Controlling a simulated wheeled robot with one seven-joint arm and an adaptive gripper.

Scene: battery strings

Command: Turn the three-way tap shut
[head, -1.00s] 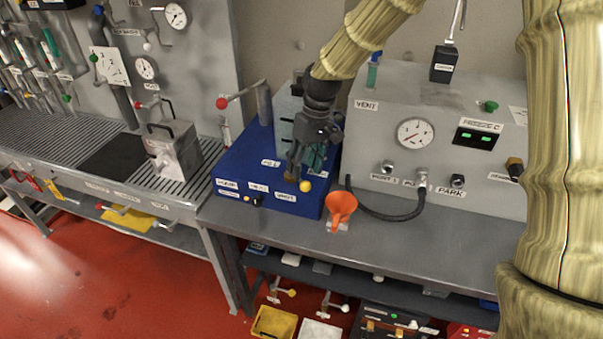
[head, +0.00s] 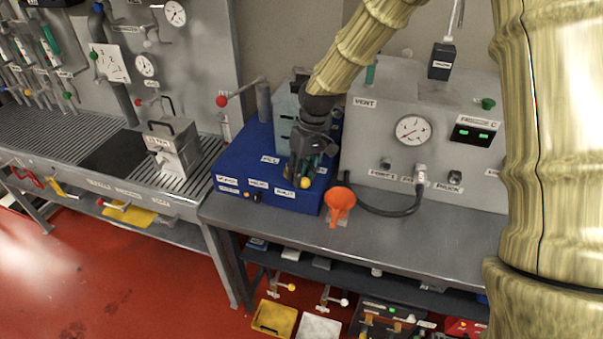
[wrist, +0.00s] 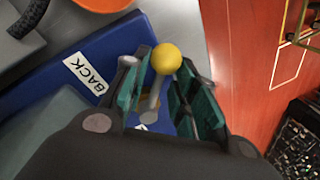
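The three-way tap's lever is a thin grey rod ending in a yellow ball knob (wrist: 166,58). It stands at the front right of the blue box (head: 235,165), and the knob (head: 305,183) also shows in the head view just below my fingers. My gripper (wrist: 160,90) is open around the lever, with one green-padded finger on each side. The rod lies between the pads, nearer the left finger in the wrist view; whether it touches cannot be told. The tap's body is mostly hidden by my gripper. A "BACK" label (wrist: 86,74) is on the box beside it.
An orange funnel (head: 340,202) stands just right of the blue box. A black hose (head: 385,212) runs to the grey gauge panel (head: 395,165) behind. A red-knobbed lever (head: 222,101) rises behind the box at left. The bench front (head: 420,245) is clear.

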